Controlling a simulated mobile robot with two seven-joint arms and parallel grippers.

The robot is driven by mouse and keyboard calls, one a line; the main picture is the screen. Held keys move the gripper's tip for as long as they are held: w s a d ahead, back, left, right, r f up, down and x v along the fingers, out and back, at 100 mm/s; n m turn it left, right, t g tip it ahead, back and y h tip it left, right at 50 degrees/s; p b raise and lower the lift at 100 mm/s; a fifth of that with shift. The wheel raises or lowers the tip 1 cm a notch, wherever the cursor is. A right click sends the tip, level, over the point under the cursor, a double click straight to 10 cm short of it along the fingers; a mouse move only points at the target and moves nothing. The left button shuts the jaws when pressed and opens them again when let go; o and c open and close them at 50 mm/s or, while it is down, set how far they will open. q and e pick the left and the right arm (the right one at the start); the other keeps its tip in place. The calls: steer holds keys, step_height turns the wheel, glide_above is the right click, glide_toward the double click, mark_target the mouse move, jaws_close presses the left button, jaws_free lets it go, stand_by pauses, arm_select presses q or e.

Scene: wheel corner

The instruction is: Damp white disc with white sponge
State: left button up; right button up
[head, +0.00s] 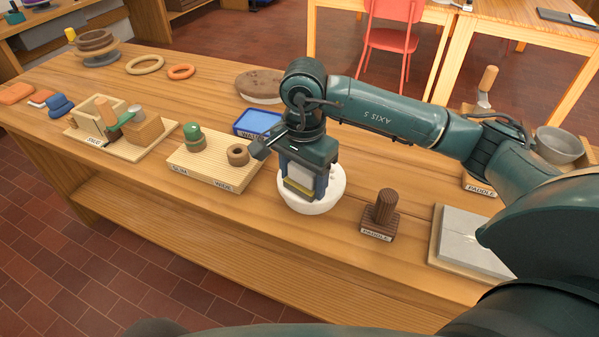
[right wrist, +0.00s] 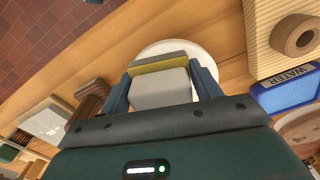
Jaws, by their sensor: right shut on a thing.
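The white disc (head: 329,193) is round and lies on the wooden bench, and it also shows in the right wrist view (right wrist: 203,55) behind the sponge. My right gripper (head: 302,188) points down over the disc, its two blue fingers closed on the sides of the sponge (right wrist: 160,88). The sponge is a pale block with a yellow-green layer and a grey layer at its lower end. It hides part of the disc. I cannot tell whether the sponge touches the disc. My left gripper is not in view.
A blue tray labelled WATER (head: 257,123) stands just behind the disc. A wooden board (head: 211,174) with a green-topped tool and a ring is left. A dark brown paddle block (head: 381,216) and grey slabs (head: 472,238) are right. Bare bench lies in front of the disc.

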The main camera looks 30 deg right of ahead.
steer(key=shift+d, duration=0.1)
steer(key=shift+s+d+f+b, duration=0.1)
steer(key=shift+s+d+b, duration=0.1)
steer(key=shift+s+d, duration=0.35)
steer(key=shift+s+d+f+b, duration=0.1)
steer(key=shift+s+d+b, duration=0.1)
steer(key=shift+d, duration=0.5)
steer(key=shift+r, duration=0.1)
steer(key=shift+r+p, duration=1.55)
steer(key=shift+r, duration=1.55)
steer(key=shift+w, duration=0.15)
